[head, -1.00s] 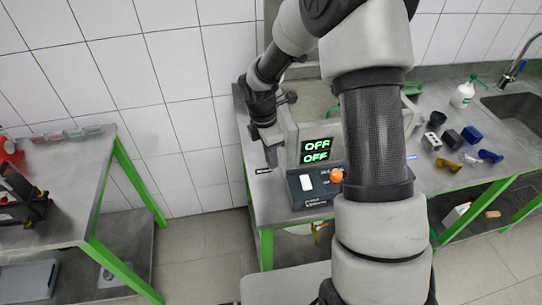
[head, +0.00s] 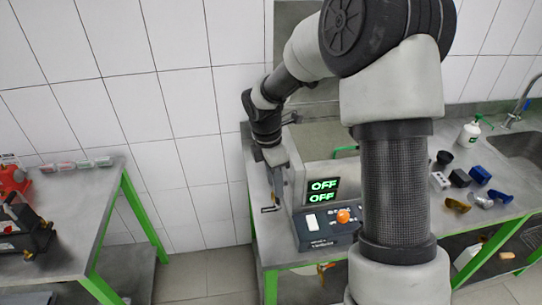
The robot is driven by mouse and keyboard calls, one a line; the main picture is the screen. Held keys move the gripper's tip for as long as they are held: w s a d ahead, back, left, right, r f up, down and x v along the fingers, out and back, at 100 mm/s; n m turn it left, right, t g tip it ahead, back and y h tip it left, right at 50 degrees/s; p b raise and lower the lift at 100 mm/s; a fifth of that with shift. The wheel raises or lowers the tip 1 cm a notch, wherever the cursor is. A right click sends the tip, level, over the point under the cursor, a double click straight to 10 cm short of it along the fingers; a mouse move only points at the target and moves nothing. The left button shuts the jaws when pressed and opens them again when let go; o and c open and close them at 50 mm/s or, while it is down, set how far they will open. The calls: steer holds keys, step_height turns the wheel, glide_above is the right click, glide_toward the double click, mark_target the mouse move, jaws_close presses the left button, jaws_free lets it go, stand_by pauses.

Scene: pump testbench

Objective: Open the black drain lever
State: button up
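My gripper (head: 275,180) points down at the left side of the pump testbench unit (head: 297,192), over the left end of the steel bench. Its fingers are small and seen from the side, so I cannot tell whether they are open or shut. A small dark item (head: 269,209) shows on the bench just below and left of the fingertips; I cannot tell whether it is the black drain lever. No lever is clearly visible, and my arm covers the right part of the unit.
The unit has a display reading OFF twice (head: 322,191) and a panel with an orange knob (head: 343,216). Several small parts, a white bottle (head: 469,134) and a sink (head: 515,150) are at right. A second table (head: 85,205) stands left across a floor gap.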

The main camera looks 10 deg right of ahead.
step_height(320, 180, up, 11)
steer(key=a, duration=0.1)
steer(key=shift+a, duration=0.2)
steer(key=shift+s+a+f, duration=0.1)
steer(key=shift+s+f, duration=0.05)
steer(key=shift+f, duration=0.05)
steer(key=c, duration=0.4)
steer(key=s+a+f+n+h+b, duration=0.1)
steer(key=f, duration=0.2)
steer(key=s+a+f+n+g+b, duration=0.1)
steer(key=f, duration=0.2)
steer(key=s+a+f+n+h+b, duration=0.1)
steer(key=f+n, duration=0.1)
steer(key=f, duration=0.1)
steer(key=shift+s+f+h, duration=0.3)
steer(key=shift+s, duration=0.1)
jaws_close()
steer(key=n+t+h+b, duration=1)
steer(key=n+t+h, duration=0.2)
steer(key=n, duration=0.7)
glide_toward(277, 200)
steer(key=b+x, duration=0.1)
steer(key=x, duration=0.5)
steer(key=shift+w+r+y, duration=0.2)
steer(key=shift+r+y, duration=0.1)
steer(key=shift+r, duration=0.1)
